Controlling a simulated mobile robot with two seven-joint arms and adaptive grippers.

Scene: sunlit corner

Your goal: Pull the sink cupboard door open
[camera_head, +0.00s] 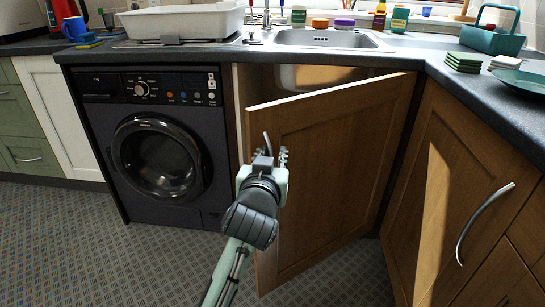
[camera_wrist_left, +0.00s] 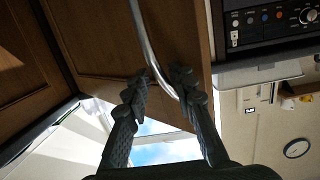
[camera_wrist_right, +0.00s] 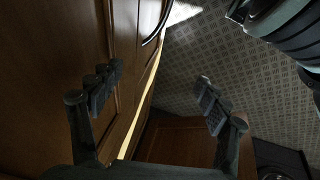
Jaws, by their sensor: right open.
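The brown wooden sink cupboard door (camera_head: 335,150) stands partly open, swung out from its right side, with the dark gap of the cupboard (camera_head: 290,80) above and behind it. Its curved metal handle (camera_head: 267,143) is by the door's left edge. My left gripper (camera_head: 270,160) is at this handle.
A black washing machine (camera_head: 160,155) stands left of the opening. A brown cupboard with a curved handle (camera_head: 482,222) angles in at right. The counter above holds a white basin (camera_head: 185,22), the sink (camera_head: 325,38) and a teal caddy (camera_head: 492,40). Patterned floor (camera_head: 110,235) is clear at front left.

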